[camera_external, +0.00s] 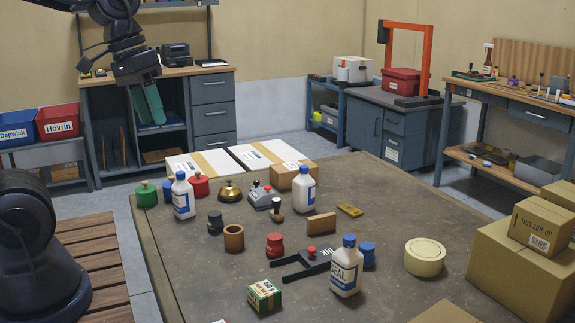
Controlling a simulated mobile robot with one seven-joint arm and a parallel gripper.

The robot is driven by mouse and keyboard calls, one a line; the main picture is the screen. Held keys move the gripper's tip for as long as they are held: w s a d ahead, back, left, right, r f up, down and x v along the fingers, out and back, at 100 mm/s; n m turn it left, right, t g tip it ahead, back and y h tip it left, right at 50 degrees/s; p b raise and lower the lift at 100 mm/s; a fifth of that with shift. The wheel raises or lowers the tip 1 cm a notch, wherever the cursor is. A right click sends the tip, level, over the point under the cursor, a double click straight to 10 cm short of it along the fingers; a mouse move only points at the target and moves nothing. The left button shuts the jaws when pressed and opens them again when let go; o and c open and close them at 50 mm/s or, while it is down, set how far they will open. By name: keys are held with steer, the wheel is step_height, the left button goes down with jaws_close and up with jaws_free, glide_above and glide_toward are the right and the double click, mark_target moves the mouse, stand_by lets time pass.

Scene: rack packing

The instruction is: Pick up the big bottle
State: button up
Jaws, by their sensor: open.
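Three white bottles with blue caps stand upright on the grey-brown table. The front bottle (346,272), with a label reading SEAL, looks largest, though it is also nearest the camera. A second bottle (303,194) stands at the back middle and a third bottle (183,200) at the back left; these two look alike in size. My gripper (138,76) is at the upper left, raised and apart from all the bottles. It is open, and nothing shows in it.
A green-and-white box (264,296), red jar (275,245), brown cup (234,238) and tape roll (424,257) stand around. Cardboard boxes (515,275) fill the right edge.

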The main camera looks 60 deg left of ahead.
steer(key=w+a+f+n+g+h, duration=0.1)
steer(key=w+a+f+n+h, duration=0.35)
steer(key=a+n, duration=0.3)
steer(key=n+t+h, duration=0.1)
steer(key=n+t, duration=0.9)
steer(key=n, duration=0.8)
glide_toward(180, 173)
steer(key=shift+a+f+x, duration=0.15)
steer(key=shift+f+x, duration=0.05)
steer(key=shift+x, duration=2.4)
steer(key=shift+a+f+x, duration=0.1)
steer(key=shift+f+x, duration=0.05)
steer(key=shift+x, duration=2.5)
steer(key=shift+s, duration=0.1)
steer(key=shift+c, duration=0.4)
jaws_close()
